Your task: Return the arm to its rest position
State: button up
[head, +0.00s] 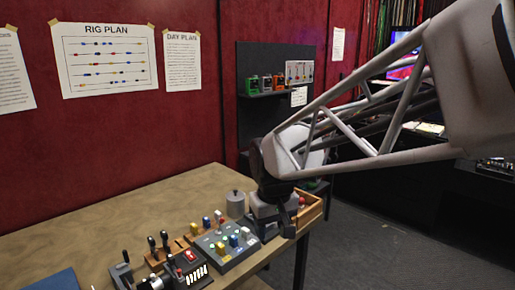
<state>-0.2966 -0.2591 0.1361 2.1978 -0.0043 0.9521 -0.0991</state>
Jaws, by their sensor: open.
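My gripper (278,231) hangs from the end of my pale truss-like arm, pointing down at the right end of the wooden table. Its dark fingers are apart and I see nothing held between them. It is just right of the grey button panel (237,254), which carries yellow, blue and white buttons, and in front of a wooden box (312,210) that it partly hides. I cannot tell whether the fingertips touch anything.
A grey lidded canister (235,204) stands behind the button panel. Lever units (153,250) and a box with a red button (187,261) stand left of it. A blue flat item (54,280) lies at the front left. The table's (110,227) left and back are bare.

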jog(key=s+d+f+m+t, duration=0.1)
jog(key=s+d+m, duration=0.3)
jog(key=s+d, duration=1.1)
jog(key=s, duration=0.4)
jog(key=shift+s+d+f+m, duration=0.15)
jog(key=shift+s+f+m, duration=0.05)
jog(key=shift+f+m, duration=0.2)
